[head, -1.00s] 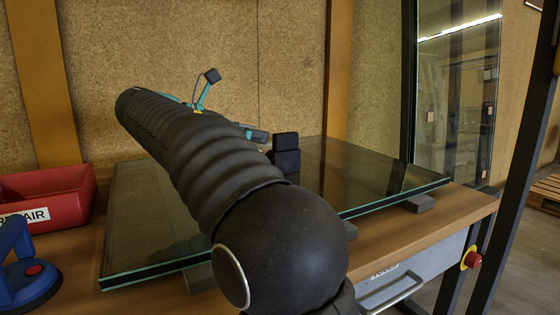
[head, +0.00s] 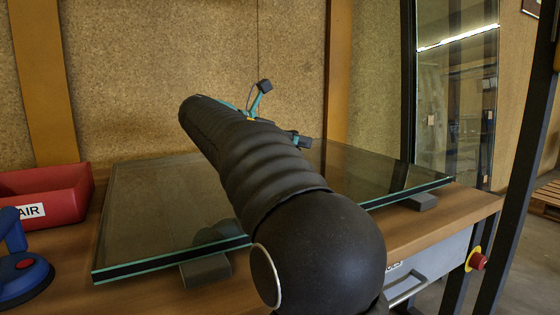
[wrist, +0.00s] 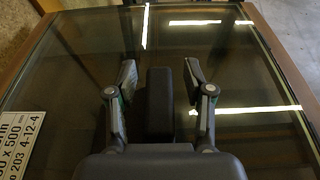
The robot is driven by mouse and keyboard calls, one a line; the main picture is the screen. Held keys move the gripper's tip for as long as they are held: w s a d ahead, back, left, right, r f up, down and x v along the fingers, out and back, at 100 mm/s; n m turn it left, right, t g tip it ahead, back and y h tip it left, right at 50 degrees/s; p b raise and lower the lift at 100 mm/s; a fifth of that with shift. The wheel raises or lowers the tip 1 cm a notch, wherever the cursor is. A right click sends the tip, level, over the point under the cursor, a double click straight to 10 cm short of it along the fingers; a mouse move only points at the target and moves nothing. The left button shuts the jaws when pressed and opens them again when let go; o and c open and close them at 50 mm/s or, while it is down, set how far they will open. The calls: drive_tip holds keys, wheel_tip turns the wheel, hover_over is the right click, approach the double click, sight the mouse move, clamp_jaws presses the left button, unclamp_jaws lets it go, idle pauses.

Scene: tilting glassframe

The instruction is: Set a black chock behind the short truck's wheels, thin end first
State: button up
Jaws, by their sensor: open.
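My gripper (head: 284,113) is over the glass pane (head: 140,215), partly hidden behind my black arm in the head view. In the wrist view my gripper (wrist: 160,72) is open, its two fingers spread apart. A dark, long block (wrist: 160,105) shows between the fingers, with a gap on each side; it looks like a black chock. I cannot tell its thin end or how far below the fingers it is. In the head view my arm hides this spot. No truck can be made out in either view.
The pane lies on grey pads (head: 205,271) on a wooden bench (head: 440,215). A red bin (head: 45,190) and a blue suction lifter (head: 20,275) stand at the left. A white label (wrist: 22,145) lies at the pane's left. A dark post (head: 515,190) stands at the right.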

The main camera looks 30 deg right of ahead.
clamp_jaws()
idle(0.3)
wheel_tip(320, 180, up, 5)
drive_tip(key=shift+f+p, duration=0.1)
drive_tip(key=shift+p, duration=1.15)
drive_tip(key=s+d+r+p, duration=0.6)
drive_tip(key=s+d+r, duration=0.1)
drive_tip(key=r, duration=0.3)
drive_tip(key=shift+s+d+r, duration=0.3)
drive_tip(key=shift+s+r, duration=0.1)
drive_tip(key=shift+s, duration=0.5)
